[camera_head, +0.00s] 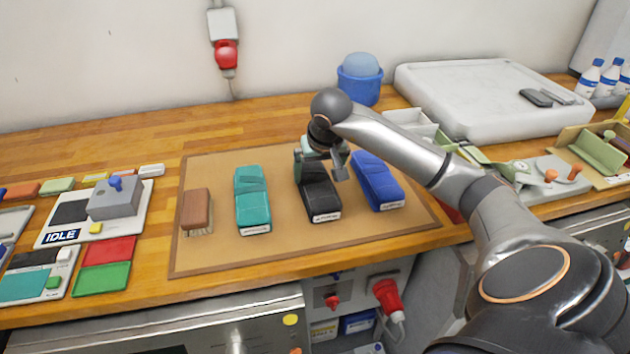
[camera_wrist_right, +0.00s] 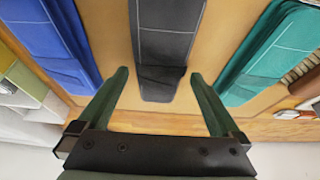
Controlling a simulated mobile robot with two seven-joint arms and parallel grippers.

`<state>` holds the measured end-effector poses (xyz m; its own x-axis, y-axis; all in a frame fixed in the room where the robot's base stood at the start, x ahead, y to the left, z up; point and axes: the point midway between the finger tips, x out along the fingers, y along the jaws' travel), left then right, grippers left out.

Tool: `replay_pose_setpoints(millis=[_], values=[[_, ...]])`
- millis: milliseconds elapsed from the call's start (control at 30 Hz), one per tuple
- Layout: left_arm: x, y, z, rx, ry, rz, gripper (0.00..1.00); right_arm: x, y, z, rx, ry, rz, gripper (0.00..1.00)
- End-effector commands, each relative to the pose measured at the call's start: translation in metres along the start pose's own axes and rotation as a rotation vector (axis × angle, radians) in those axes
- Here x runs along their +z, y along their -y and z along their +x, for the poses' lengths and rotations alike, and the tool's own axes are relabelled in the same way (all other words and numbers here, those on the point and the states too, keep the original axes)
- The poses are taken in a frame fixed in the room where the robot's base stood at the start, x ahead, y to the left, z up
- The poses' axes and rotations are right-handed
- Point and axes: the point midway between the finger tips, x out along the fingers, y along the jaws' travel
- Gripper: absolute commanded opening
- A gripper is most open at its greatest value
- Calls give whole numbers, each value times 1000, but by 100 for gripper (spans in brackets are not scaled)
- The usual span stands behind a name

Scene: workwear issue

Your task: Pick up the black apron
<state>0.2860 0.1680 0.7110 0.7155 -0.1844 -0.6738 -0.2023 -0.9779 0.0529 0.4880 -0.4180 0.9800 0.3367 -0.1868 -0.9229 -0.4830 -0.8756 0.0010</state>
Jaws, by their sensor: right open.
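The black apron (camera_head: 321,200) lies folded on the brown mat between a teal folded garment and a blue one, with a white label at its near end. In the right wrist view the black apron (camera_wrist_right: 166,45) lies between and beyond the two fingers. My right gripper (camera_head: 322,170) is over the far part of the apron and hides that part. It is open and empty, its green fingers (camera_wrist_right: 158,85) spread wider than the apron. I cannot tell its exact height above the apron. My left gripper is not in view.
The teal garment (camera_head: 253,200) lies left of the apron and the blue garment (camera_head: 377,180) close on its right. A brush (camera_head: 196,212) lies at the mat's left. The brown mat (camera_head: 215,258) has bare room along its front. A blue bucket (camera_head: 360,80) stands behind.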

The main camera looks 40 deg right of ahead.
Motion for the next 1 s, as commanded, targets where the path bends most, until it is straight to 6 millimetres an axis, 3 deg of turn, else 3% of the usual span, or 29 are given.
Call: replay_pose_setpoints(millis=[300,567,1000], values=[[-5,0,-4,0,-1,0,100,-2,2,42,-1,4,0,100],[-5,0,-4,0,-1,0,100,-2,2,44,-1,2,0,100],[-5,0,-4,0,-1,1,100,-2,2,44,-1,2,0,50]])
